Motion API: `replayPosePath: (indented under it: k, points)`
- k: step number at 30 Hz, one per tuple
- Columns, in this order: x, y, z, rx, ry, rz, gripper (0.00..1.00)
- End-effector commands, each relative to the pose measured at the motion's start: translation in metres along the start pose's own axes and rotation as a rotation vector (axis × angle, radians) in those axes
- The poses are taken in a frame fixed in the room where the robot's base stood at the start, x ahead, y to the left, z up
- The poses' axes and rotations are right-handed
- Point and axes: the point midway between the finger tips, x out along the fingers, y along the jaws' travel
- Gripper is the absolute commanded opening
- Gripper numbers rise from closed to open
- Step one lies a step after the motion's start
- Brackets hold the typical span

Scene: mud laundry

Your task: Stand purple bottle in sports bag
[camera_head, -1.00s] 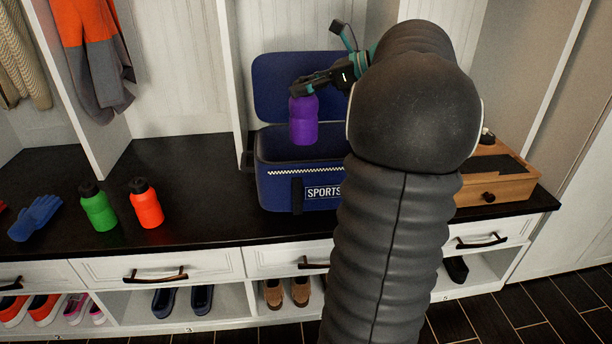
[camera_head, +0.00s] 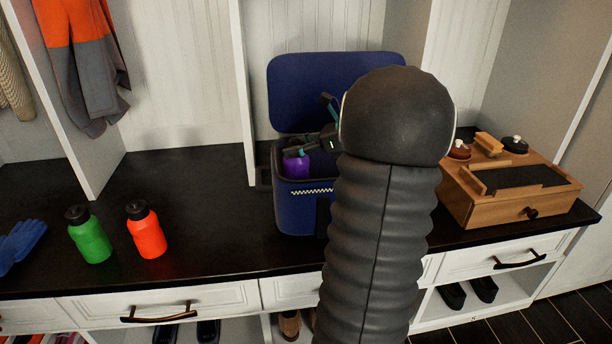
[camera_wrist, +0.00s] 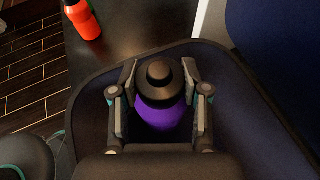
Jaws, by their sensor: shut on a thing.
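The purple bottle (camera_head: 296,165) is upright inside the open blue sports bag (camera_head: 298,212), its lower part hidden by the bag's front wall. In the wrist view the purple bottle (camera_wrist: 165,115) has a black cap, and my gripper (camera_wrist: 161,78) is shut on it, one finger on each side near the cap. The dark rim of the sports bag (camera_wrist: 92,88) surrounds the bottle and fingers in that view. In the head view my gripper (camera_head: 300,148) is at the bottle's top, partly hidden by my arm. Whether the bottle touches the bag's floor is hidden.
A green bottle (camera_head: 90,238) and an orange bottle (camera_head: 147,232) stand on the black bench top left of the bag. A blue glove (camera_head: 20,243) lies at far left. A wooden box (camera_head: 500,198) stands at right. The bag's raised lid (camera_head: 300,90) stands behind the opening.

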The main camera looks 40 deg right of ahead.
Motion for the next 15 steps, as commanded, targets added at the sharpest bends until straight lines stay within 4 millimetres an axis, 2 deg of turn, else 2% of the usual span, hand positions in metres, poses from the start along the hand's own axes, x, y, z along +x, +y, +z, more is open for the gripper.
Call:
replayPosePath:
  k: [5,12,15]
  points:
    - [0.007,0.000,-0.013,-0.001,0.000,0.002,0.00]
    - [0.021,0.001,-0.045,0.000,-0.001,0.003,0.00]
    - [0.023,0.000,-0.052,-0.002,-0.001,0.002,0.00]
